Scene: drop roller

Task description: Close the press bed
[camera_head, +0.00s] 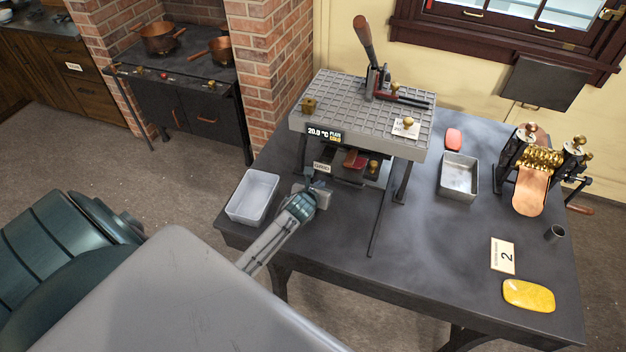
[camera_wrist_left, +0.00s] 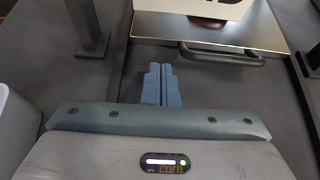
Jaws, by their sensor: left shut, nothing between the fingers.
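The press (camera_head: 365,100) stands on the dark table, with a grey gridded top slab on dark legs and a wooden-handled lever. Its bed (camera_head: 345,174) is low under the slab's front edge, partly hidden by the slab. In the left wrist view the bed (camera_wrist_left: 150,25) is a flat metal plate with a dark bar handle (camera_wrist_left: 222,58) on its near edge. My left gripper (camera_head: 319,185) is at the front of the press by the small label. Its blue fingers (camera_wrist_left: 158,74) are shut and empty, just short of the plate edge and left of the handle. Contact cannot be told.
A white bin (camera_head: 253,196) is left of my left gripper. A metal tray (camera_head: 459,177), a red block (camera_head: 453,139) and a roller machine (camera_head: 540,165) are to the right. A yellow slab (camera_head: 529,296) and number card (camera_head: 503,256) lie at front right. The front middle table is clear.

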